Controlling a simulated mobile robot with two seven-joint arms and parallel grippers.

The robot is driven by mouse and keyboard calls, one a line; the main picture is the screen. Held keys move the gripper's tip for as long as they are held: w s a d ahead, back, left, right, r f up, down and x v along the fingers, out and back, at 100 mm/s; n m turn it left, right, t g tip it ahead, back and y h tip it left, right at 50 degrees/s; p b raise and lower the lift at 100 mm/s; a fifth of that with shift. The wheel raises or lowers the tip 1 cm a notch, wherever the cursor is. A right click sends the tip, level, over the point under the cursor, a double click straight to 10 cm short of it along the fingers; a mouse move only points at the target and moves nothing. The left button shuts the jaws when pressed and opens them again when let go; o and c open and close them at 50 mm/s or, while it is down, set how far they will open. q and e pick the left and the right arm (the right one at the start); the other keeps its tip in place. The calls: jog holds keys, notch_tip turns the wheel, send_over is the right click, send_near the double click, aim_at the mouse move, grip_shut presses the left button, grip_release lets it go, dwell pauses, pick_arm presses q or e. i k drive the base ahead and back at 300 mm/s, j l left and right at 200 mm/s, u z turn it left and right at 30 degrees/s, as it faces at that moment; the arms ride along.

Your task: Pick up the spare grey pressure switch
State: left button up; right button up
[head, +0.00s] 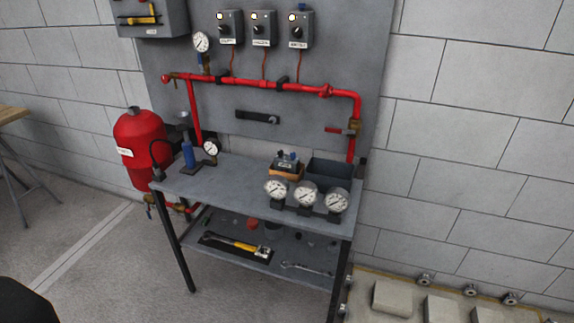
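A small grey box with dark blue parts on top, which looks like the spare pressure switch (286,163), sits at the back right of the grey workbench (235,180). It rests in or on a brown tray (294,177); its lower part is partly hidden. Three similar grey switch boxes are mounted on the wall panel: a left one (230,27), a middle one (263,28) and a right one (299,29). Neither of my grippers is in view.
Three round gauges (305,195) stand in front of the brown tray. A dark open bin (330,172) is right beside it. A blue hand pump (188,153) and gauge stand at the bench's left. Red pipe (260,84) runs behind. The bench's middle is clear.

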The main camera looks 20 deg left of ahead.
aim_at(285, 163)
jog(key=j+z, duration=0.2)
jog(key=j, duration=0.3)
jog(key=j+z, duration=0.2)
jog(key=j, duration=0.25)
jog(key=k+j+z, duration=0.1)
jog(key=j+z, duration=0.15)
jog(key=j, duration=0.2)
jog(key=k+j+z, duration=0.2)
jog(key=j, duration=0.25)
jog(key=j+z, duration=0.2)
jog(key=j, duration=0.25)
jog(key=k, duration=0.05)
